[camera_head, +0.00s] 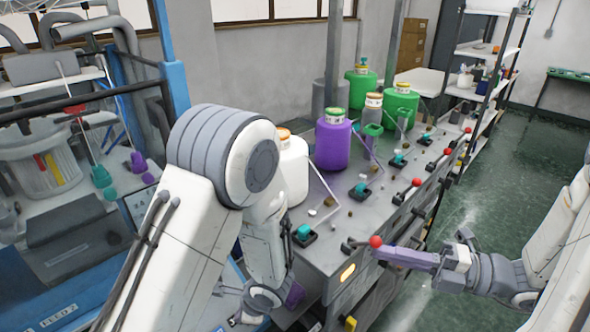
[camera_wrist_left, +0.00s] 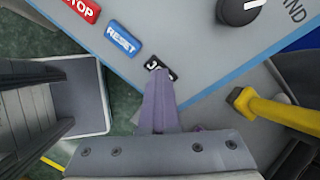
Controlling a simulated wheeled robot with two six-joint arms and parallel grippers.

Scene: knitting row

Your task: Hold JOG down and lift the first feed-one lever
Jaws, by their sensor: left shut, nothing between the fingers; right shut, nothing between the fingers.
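In the left wrist view the black JOG button (camera_wrist_left: 161,68) sits on the grey panel. My left gripper (camera_wrist_left: 158,84) is shut with its purple tips at that button, covering part of its label; the picture does not show how far it is pressed. In the head view only a bit of my left gripper (camera_head: 294,294) shows below my arm. The nearest red-knobbed lever (camera_head: 376,242) stands at the table's front edge. My right gripper (camera_head: 382,254) is shut and empty, its purple tips just under the red knob; contact is unclear.
A red STOP button (camera_wrist_left: 82,9), a blue RESET button (camera_wrist_left: 123,39) and a black knob (camera_wrist_left: 238,10) share the panel. A yellow handle (camera_wrist_left: 268,107) is at its right. More red-knobbed levers (camera_head: 415,182) line the table's edge.

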